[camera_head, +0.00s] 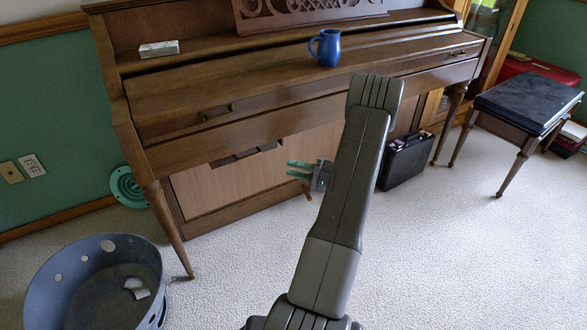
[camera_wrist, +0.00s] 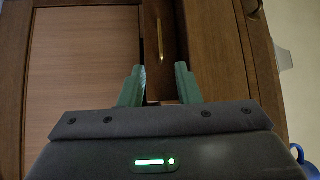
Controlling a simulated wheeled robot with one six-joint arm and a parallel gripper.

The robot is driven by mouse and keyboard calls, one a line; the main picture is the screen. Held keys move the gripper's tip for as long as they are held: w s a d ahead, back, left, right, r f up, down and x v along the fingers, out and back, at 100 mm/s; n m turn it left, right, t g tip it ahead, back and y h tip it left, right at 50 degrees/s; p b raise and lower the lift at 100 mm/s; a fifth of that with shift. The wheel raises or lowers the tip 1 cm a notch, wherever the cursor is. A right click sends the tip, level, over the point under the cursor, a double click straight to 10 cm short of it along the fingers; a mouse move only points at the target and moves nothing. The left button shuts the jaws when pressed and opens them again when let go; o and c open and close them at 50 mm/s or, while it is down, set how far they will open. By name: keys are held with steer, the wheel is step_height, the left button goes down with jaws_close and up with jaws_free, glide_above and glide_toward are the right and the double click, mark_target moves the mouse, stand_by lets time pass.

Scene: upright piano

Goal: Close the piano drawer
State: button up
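The piano (camera_head: 240,85) is brown wood, with its keyboard lid down. A narrow dark wood piece, seemingly the drawer (camera_head: 238,157), shows low on the front against the light lower panel. My gripper (camera_head: 299,169) is to the right of the drawer in the head view, at a similar height. In the wrist view my gripper (camera_wrist: 160,82) has its green fingers apart, with the drawer showing between them and no visible grip.
A blue mug (camera_head: 328,48) and a small grey box (camera_head: 159,49) stand on the piano. A grey bin (camera_head: 95,285) is at front left, a black case (camera_head: 404,160) at right, and a bench (camera_head: 530,98) farther right. Carpet in front is clear.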

mark_target(272, 144)
steer(key=shift+r, duration=0.1)
steer(key=c, duration=0.4)
steer(key=shift+s+a+r+m+t+p, duration=0.2)
steer(key=shift+r+m+t+p, duration=0.25)
steer(key=shift+t, duration=0.25)
jaws_close()
steer(key=s+r+m+t+h+p, duration=0.35)
steer(key=m+t+h+p, duration=0.35)
steer(key=m+t+h, duration=0.25)
steer(key=shift+t, duration=0.35)
steer(key=b+x, duration=0.1)
steer(key=x, duration=1.2)
steer(key=shift+w+a+f, duration=0.1)
steer(key=shift+a, duration=0.25)
